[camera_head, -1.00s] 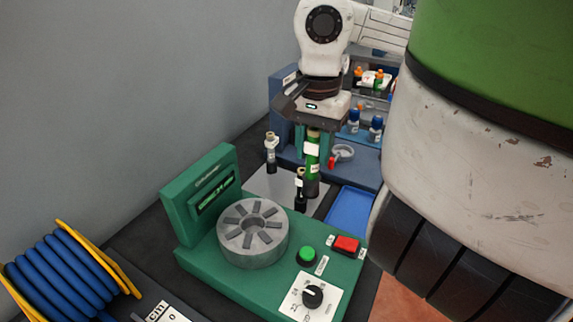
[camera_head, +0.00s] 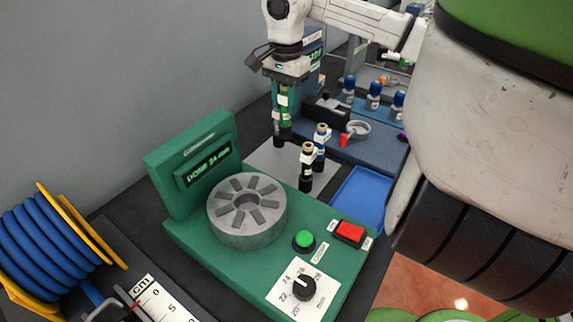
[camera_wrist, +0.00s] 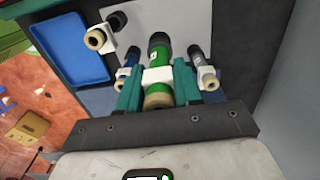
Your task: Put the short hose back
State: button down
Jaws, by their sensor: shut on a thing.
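My gripper (camera_head: 285,88) has teal fingers and is shut on a green hose (camera_head: 283,117) with a dark lower end, a white label and a tan top. The held hose is upright over the far left part of the pale mat (camera_head: 265,160); I cannot tell whether it touches it. The wrist view shows the green hose (camera_wrist: 158,88) between the fingers. A blue hose (camera_head: 320,150) and a dark one (camera_head: 306,172) stand upright together on the mat, right of the held hose. I cannot tell which is the short hose.
A green machine (camera_head: 180,235) with a grey slotted drum (camera_head: 246,212) is in front. A blue tray (camera_head: 358,198) lies right of the mat. Behind is a blue station with several bottles and a round dish (camera_head: 358,128). A blue hose reel (camera_head: 50,250) stands front left.

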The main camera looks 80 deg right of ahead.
aim_at(285, 120)
jog(key=shift+w+d+f, duration=0.2)
jog(key=shift+d+f, duration=0.15)
jog(key=f, duration=0.3)
jog(key=f+p, duration=0.1)
jog(key=f, duration=0.1)
jog(key=shift+d+f, duration=0.2)
jog(key=shift+f, duration=0.2)
jog(key=shift+f+p, duration=0.3)
jog(key=shift+f, duration=1.85)
jog(key=shift+f+b, duration=0.2)
jog(key=shift+b, duration=0.1)
jog(key=c, duration=0.8)
grip_release()
jog(key=shift+o, duration=0.2)
jog(key=shift+r, duration=0.2)
notch_tip(285, 120, up, 12)
jog(key=shift+b, duration=0.7)
